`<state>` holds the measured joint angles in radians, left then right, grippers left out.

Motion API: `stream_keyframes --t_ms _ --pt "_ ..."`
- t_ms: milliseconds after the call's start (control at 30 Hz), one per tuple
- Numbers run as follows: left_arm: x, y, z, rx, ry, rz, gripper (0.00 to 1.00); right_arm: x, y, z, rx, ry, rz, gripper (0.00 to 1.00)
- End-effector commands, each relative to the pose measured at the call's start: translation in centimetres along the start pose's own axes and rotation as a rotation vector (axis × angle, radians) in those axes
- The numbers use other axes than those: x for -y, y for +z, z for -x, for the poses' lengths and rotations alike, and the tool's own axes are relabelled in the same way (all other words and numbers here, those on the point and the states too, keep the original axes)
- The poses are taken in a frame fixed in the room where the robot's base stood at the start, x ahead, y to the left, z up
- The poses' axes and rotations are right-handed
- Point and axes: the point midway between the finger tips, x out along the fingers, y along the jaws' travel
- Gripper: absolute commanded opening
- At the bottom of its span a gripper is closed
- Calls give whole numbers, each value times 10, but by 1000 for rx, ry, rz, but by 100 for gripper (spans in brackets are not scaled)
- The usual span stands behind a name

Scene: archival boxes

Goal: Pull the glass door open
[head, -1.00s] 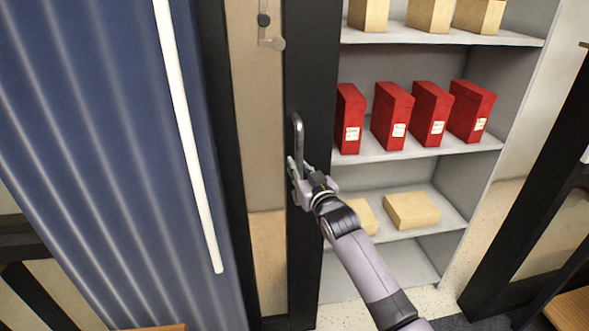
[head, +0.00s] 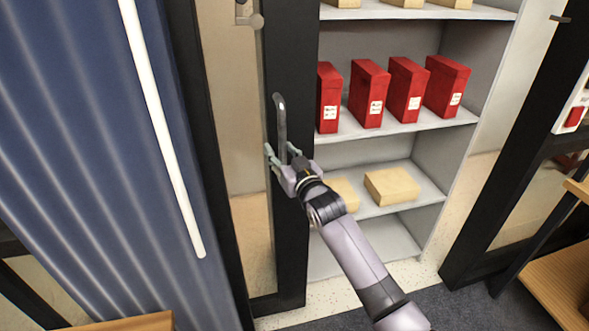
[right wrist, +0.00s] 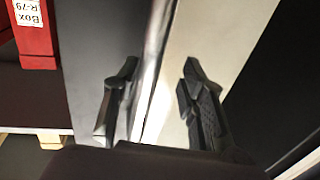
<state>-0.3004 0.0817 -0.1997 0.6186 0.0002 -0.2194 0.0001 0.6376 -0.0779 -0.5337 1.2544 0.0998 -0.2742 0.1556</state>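The glass door has a black frame (head: 290,245) with a glass pane (head: 252,225) to its left in the head view. A grey upright bar handle (head: 280,118) is on the frame. My right gripper (head: 280,150) is at the handle's lower part, with its fingers spread on either side of the bar. In the right wrist view the gripper (right wrist: 158,85) is open, and the pale bar handle (right wrist: 155,70) runs between the fingers with gaps on both sides. My left gripper is not in view.
Behind the door frame stands a grey shelf unit (head: 440,118) with red boxes (head: 407,88) and tan boxes (head: 392,186). A blue corrugated panel (head: 90,170) is at the left. Another black frame (head: 515,150) and a wooden piece (head: 560,270) stand at the right. Dark floor shows at the bottom.

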Motion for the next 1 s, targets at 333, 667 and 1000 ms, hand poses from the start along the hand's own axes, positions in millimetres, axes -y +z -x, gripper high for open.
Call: stream_keyframes --t_ms 333,667,1000 --pt "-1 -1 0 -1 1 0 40 0 2 58 2 0 1 38" --pt "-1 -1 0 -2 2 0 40 0 0 94 1 0 0 38" --pt "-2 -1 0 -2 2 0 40 0 0 98 1 0 0 38"
